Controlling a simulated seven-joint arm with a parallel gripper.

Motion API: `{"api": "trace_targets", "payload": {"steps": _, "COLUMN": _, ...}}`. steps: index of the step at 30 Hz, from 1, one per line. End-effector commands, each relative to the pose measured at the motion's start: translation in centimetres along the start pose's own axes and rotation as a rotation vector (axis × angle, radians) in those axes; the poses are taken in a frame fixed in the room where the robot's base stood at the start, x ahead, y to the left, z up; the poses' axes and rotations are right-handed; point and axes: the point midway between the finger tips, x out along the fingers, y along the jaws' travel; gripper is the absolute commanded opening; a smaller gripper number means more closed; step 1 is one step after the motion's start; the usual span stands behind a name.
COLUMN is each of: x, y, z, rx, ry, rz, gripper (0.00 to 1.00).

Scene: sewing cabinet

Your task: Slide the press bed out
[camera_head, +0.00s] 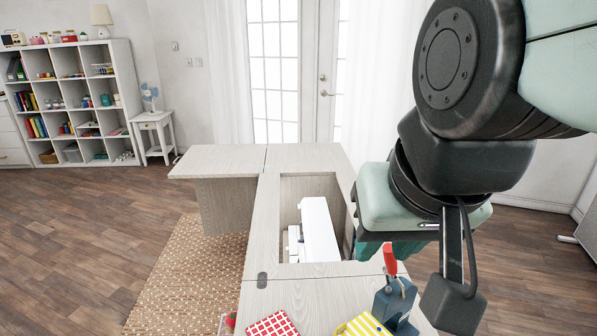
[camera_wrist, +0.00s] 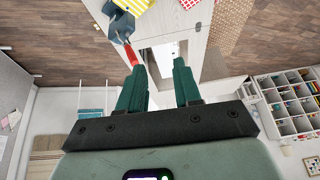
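A dark blue press (camera_head: 396,305) with a raised red handle (camera_head: 390,259) stands on the near right part of the cabinet top. It also shows in the wrist view (camera_wrist: 122,26), upper left, beside my left finger. I cannot make out its bed as a separate part, nor how far out it is. My gripper (camera_wrist: 158,65) has two teal fingers set well apart, with nothing between them. In the head view my gripper hangs just behind the press, at the cabinet's right edge, with its fingertips partly hidden by the arm.
The pale wooden sewing cabinet (camera_head: 215,161) has an open well holding a white sewing machine (camera_head: 318,232). A red checked cloth (camera_head: 273,325) and a yellow striped cloth (camera_head: 362,327) lie left of the press. Open floor lies to the right of the cabinet.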

Motion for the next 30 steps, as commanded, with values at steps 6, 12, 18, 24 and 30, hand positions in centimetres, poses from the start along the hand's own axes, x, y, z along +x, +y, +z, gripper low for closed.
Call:
{"api": "trace_targets", "payload": {"steps": 6, "x": 7.5, "y": -0.8, "z": -1.9, "rx": 0.257, "ry": -0.146, "rz": -0.020, "gripper": 0.49}}
{"api": "trace_targets", "payload": {"steps": 12, "x": 15.6, "y": -1.2, "z": -1.7, "rx": 0.534, "ry": -0.270, "rz": 0.029, "gripper": 0.49}}
{"api": "trace_targets", "payload": {"steps": 18, "x": 23.4, "y": -0.7, "z": 0.8, "rx": 0.793, "ry": -0.363, "rz": 0.138, "gripper": 0.49}}
{"api": "trace_targets", "payload": {"steps": 24, "x": 28.1, "y": 0.0, "z": 3.5, "rx": 0.951, "ry": -0.398, "rz": 0.236, "gripper": 0.49}}
{"api": "trace_targets", "payload": {"steps": 30, "x": 29.6, "y": 0.3, "z": 4.5, "rx": 0.997, "ry": -0.403, "rz": 0.267, "gripper": 0.49}}
